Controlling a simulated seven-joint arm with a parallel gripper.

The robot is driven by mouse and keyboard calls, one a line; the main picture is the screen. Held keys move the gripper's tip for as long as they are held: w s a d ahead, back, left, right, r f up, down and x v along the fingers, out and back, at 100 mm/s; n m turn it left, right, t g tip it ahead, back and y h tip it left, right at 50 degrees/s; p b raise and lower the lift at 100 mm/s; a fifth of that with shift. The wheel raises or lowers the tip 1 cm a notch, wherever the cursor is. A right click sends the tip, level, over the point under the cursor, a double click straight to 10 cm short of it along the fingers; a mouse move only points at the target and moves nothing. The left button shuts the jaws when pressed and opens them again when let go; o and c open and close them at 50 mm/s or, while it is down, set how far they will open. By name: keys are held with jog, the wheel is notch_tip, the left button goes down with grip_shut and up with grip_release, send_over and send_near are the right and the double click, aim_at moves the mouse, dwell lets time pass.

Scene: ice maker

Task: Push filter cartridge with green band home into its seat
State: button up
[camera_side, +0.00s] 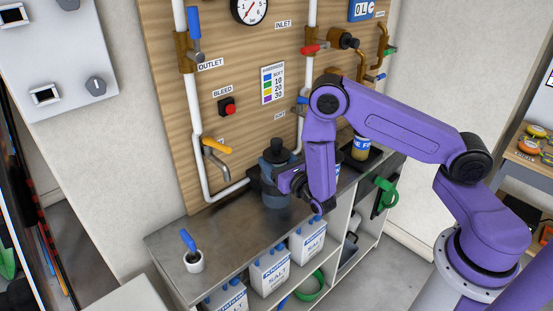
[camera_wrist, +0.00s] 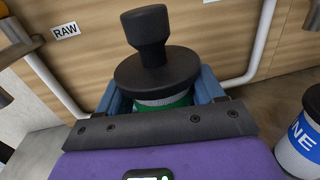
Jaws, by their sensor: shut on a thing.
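The filter cartridge with the green band has a black knob and wide black cap (camera_wrist: 157,70), with a strip of the green band (camera_wrist: 168,104) showing below the cap in the wrist view. In the side view its black top (camera_side: 277,152) stands upright near the board. My gripper (camera_wrist: 160,82) is shut around the cartridge just under the cap, with a blue-grey finger on each side. In the side view my gripper (camera_side: 279,178) is low over the counter. The cartridge's lower end and its seat are hidden, so I cannot tell how deep it sits.
Another cartridge with a blue label (camera_side: 361,147) stands to the right and also shows in the wrist view (camera_wrist: 300,145). White pipes (camera_side: 197,110) and a yellow-handled tap (camera_side: 216,146) are on the wooden board.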

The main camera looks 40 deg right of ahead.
jog(key=shift+f, duration=0.1)
jog(key=o, duration=1.3)
jog(key=shift+c, duration=0.2)
jog(key=shift+o, duration=0.4)
jog(key=shift+d+f, duration=0.1)
jog(key=shift+s, duration=0.1)
jog(key=s+a, duration=0.3)
jog(key=s, duration=1.4)
jog(key=shift+r, duration=0.2)
